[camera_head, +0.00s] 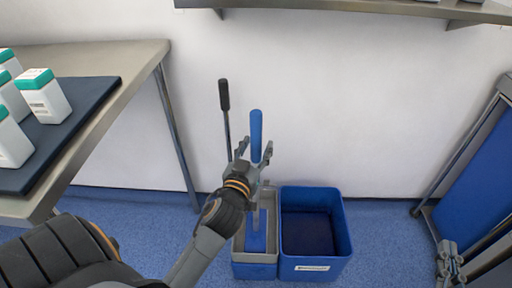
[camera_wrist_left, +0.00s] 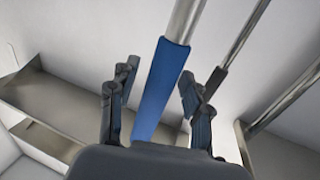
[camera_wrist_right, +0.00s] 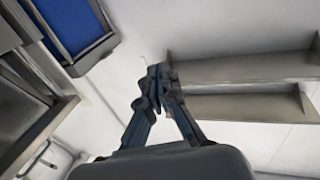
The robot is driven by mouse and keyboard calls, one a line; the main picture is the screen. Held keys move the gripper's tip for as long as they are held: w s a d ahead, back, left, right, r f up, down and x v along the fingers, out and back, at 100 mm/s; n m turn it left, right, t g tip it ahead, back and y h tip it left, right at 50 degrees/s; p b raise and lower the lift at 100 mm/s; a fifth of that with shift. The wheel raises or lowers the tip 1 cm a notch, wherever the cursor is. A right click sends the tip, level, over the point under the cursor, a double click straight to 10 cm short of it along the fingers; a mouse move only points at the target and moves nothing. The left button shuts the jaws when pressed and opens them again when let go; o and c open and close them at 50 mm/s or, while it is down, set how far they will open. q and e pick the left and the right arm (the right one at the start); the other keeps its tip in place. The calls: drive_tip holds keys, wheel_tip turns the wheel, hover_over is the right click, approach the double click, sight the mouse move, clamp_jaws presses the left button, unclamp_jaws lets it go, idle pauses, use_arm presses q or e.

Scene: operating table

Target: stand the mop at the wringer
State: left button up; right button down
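The mop (camera_head: 256,130) stands upright with its blue grip at the top; its lower end is partly hidden by my left arm. The grey wringer (camera_head: 256,270) sits on the floor, with a black-gripped lever (camera_head: 224,96) rising at its left. My left gripper (camera_head: 254,153) is open, with one finger on each side of the mop's handle. In the left wrist view the mop's blue grip (camera_wrist_left: 160,88) runs between the spread fingers, with gaps on both sides. My right gripper (camera_head: 449,264) is shut and empty at the lower right; its fingertips (camera_wrist_right: 158,74) meet in the right wrist view.
A blue bucket (camera_head: 339,238) stands against the wringer's right side. A steel table (camera_head: 120,55) with a dark mat (camera_head: 90,92) and several white bottles (camera_head: 45,95) is at the left. A blue-panelled metal frame (camera_head: 475,180) is at the right. A shelf (camera_head: 350,8) hangs above.

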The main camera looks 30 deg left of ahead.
use_arm(q)
drive_tip(key=shift+r, duration=0.15)
drive_tip(key=v, duration=0.6)
drive_tip(key=shift+s, duration=0.2)
drive_tip(key=b+v, duration=0.2)
drive_tip(key=v, duration=0.4)
drive_tip(key=w+d+r+m+t+h, duration=0.2)
drive_tip(key=d+r+m+t+h, duration=0.3)
drive_tip(key=d+r+h, duration=0.6)
drive_tip(key=d+m, duration=0.1)
drive_tip(key=d, duration=0.3)
use_arm(e)
wheel_tip(320, 180, up, 7)
drive_tip(key=s+t+y, duration=0.1)
drive_tip(key=t, duration=0.3)
drive_tip(key=shift+s+a+r+t+y, duration=0.15)
drive_tip(key=shift+s+a+t+y, duration=0.15)
drive_tip(key=shift+s, duration=0.05)
use_arm(q)
drive_tip(key=shift+w+d, duration=0.1)
drive_tip(key=shift+w, duration=0.05)
